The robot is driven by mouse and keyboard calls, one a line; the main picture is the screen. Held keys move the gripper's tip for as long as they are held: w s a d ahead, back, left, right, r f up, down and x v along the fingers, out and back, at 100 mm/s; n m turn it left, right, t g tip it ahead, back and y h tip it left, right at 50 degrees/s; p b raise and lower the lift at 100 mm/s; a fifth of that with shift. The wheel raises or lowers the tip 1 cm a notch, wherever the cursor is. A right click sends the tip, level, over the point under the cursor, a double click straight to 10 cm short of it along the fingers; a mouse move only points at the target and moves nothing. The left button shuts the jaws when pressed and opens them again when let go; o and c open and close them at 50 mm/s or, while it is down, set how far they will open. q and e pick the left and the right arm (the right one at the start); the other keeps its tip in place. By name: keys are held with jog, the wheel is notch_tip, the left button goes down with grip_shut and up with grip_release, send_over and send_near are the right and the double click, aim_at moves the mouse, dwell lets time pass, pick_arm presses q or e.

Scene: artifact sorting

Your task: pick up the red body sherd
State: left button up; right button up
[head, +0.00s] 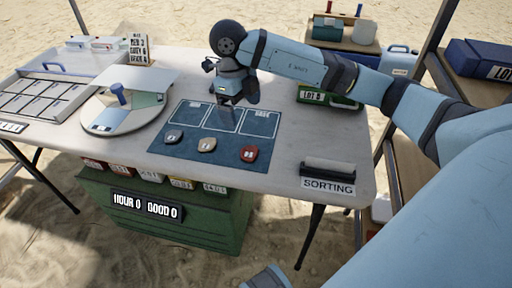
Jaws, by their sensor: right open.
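The red sherd (249,154) lies on the front right part of the blue sorting mat (188,158), with a small dark mark on top. A beige sherd (207,144) and a grey sherd (174,136) lie in a row to its left on the mat. My right gripper (226,117) is open and points down over the middle of the mat, behind and left of the red sherd and apart from it. It covers part of the mat's outlined boxes. My left gripper is not in view.
A round turntable (125,120) and a compartment tray (40,98) stand on the table's left. A sign reading SORTING (328,187) and a dark roll are at the front right. The table's front right is mostly clear.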

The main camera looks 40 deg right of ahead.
jog(key=b, duration=0.2)
send_over(250, 152)
jog(key=f, duration=0.6)
jog(key=w+f, duration=0.1)
jog(key=f, duration=0.2)
jog(key=shift+a, duration=0.2)
jog(key=f, duration=0.1)
jog(key=f+b, duration=0.1)
jog(key=f, duration=0.2)
jog(key=shift+s+d+f+b, duration=0.2)
jog(key=shift+s+f+b, duration=0.1)
jog(key=shift+f, duration=0.05)
jog(key=c, duration=0.8)
jog(key=shift+c, duration=0.9)
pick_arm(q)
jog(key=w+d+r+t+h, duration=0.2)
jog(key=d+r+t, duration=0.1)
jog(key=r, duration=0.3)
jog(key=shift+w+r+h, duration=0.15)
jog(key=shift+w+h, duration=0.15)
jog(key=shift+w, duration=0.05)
